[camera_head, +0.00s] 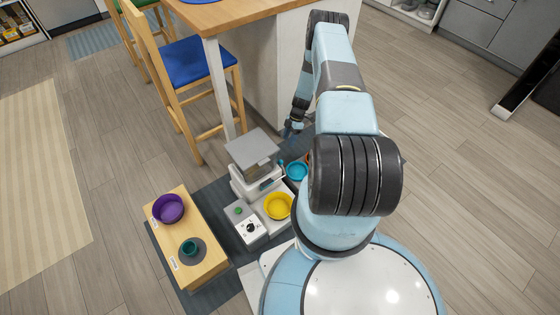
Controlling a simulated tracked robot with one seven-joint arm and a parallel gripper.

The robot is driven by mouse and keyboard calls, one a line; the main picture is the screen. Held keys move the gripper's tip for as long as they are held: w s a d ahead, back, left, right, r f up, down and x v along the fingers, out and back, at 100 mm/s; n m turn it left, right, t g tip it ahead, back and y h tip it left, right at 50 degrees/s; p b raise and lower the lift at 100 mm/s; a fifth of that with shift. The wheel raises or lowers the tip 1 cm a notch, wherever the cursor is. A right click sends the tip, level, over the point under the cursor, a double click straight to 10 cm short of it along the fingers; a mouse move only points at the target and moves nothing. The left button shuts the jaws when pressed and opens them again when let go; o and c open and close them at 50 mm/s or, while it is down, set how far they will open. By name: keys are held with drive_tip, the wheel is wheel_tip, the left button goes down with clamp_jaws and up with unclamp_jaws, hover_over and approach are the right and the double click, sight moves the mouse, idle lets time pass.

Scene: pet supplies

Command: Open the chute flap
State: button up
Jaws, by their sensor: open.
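A pet feeder (252,150) with a grey square top and a white body stands on a dark mat beside my base. A chute flap cannot be made out clearly at this size. A yellow bowl (279,206) sits in front of the feeder's lower part. My gripper (290,132) is open, small in the picture, just right of and beyond the grey top. It looks empty and apart from the feeder. My arm hides part of the area to its right.
A blue bowl (297,171) is right of the feeder, close to my arm. A white control box (246,226) with a green button and black knob stands in front. A wooden bench (205,268) at left holds a purple bowl (169,208) and teal cup (189,247). A chair (190,62) stands behind.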

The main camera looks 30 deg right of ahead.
drive_tip(key=x, duration=1.3)
drive_tip(key=shift+a+f, duration=0.1)
drive_tip(key=shift+f, duration=0.2)
clamp_jaws()
